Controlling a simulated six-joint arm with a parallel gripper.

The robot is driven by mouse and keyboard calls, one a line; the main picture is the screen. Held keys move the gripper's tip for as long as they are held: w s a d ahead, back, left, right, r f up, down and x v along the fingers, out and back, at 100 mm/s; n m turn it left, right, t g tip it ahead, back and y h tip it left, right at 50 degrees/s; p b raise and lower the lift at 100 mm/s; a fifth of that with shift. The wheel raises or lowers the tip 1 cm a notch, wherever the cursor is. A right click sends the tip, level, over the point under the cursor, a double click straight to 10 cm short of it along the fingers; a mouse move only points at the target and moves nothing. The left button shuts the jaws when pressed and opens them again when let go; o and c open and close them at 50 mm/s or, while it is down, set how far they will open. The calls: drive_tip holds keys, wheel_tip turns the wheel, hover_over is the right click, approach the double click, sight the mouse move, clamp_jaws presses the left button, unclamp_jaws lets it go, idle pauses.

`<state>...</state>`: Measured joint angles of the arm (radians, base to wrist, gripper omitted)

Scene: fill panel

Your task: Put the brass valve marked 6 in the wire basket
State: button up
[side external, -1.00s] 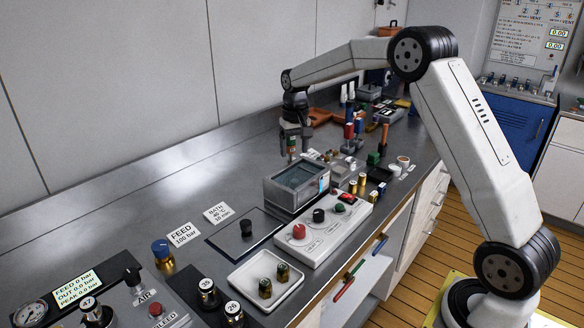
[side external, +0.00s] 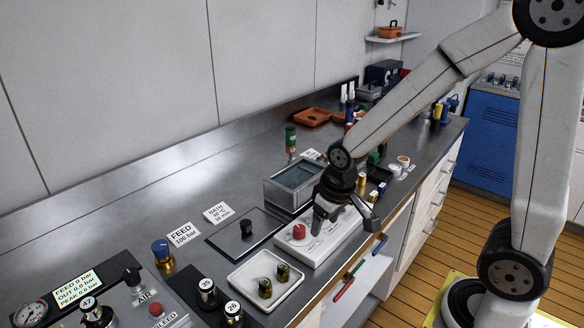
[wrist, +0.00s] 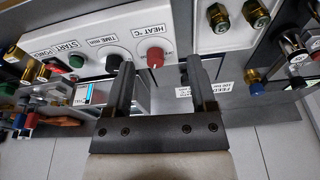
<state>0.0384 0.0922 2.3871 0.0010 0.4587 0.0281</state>
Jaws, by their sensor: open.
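Two small brass valves with dark green tops, (side external: 265,288) and (side external: 283,272), stand in a white tray (side external: 241,283) at the front of the bench. They also show at the top of the wrist view, (wrist: 218,17) and (wrist: 256,14). I cannot read their marks, so I cannot tell which is 6. My gripper (side external: 344,218) is open and empty above the white control box, right of the tray. In the wrist view the fingers (wrist: 158,66) frame the red knob's area. I cannot clearly make out a wire basket.
The control box (side external: 318,243) carries a red knob (side external: 299,231). Behind it stands the open metal bath (side external: 271,193). A dark plate with a black knob (side external: 246,228) lies behind the tray.

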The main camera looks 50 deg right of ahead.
drive_tip(key=shift+n, duration=0.4)
drive_tip(key=s, duration=0.1)
drive_tip(key=s+f, duration=0.1)
drive_tip(key=s, duration=0.1)
drive_tip(key=s+a, duration=0.1)
drive_tip(key=shift+s+a+f, duration=0.1)
drive_tip(key=shift+s+f, duration=0.05)
drive_tip(key=shift+s, duration=0.15)
